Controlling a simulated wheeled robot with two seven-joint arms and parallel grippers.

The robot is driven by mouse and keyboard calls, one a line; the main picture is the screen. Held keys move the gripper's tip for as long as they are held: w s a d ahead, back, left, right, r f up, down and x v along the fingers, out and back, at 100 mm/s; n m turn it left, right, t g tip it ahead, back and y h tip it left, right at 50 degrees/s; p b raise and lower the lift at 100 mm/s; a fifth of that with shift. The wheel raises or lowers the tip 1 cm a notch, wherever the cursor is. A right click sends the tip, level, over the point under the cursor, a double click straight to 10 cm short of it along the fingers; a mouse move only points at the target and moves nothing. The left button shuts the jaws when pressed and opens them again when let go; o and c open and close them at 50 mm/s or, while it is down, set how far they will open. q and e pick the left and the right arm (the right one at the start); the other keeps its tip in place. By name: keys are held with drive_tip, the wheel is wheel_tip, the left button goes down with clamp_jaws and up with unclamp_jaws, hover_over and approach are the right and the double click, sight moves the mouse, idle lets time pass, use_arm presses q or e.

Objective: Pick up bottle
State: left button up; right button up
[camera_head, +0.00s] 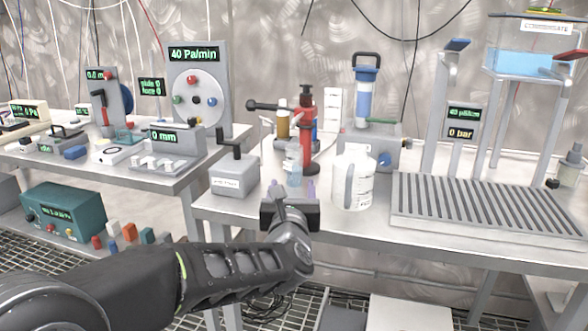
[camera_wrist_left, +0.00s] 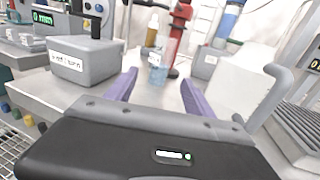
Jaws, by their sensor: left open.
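A small clear, bluish bottle (camera_head: 294,176) stands upright near the front edge of the right-hand table. It also shows in the left wrist view (camera_wrist_left: 158,72), beyond and between my fingers, with a pale label on it. My left gripper (camera_head: 292,189) is open, its two purple fingers spread apart and pointing at the bottle. In the left wrist view the gap between the fingers (camera_wrist_left: 159,84) is empty. The gripper body hides part of the table edge in the head view. My right gripper is not in view.
A grey box with a handle (camera_head: 235,176) stands left of the bottle, and a white jug (camera_head: 352,181) stands right of it. A red stand (camera_head: 306,135) rises just behind. A slatted grey tray (camera_head: 480,210) fills the table's right side.

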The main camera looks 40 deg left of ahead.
sight(294, 172)
use_arm(q)
drive_tip(key=shift+x, duration=3.15)
drive_tip(key=shift+x, duration=2.6)
drive_tip(key=shift+f, duration=0.1)
clamp_jaws()
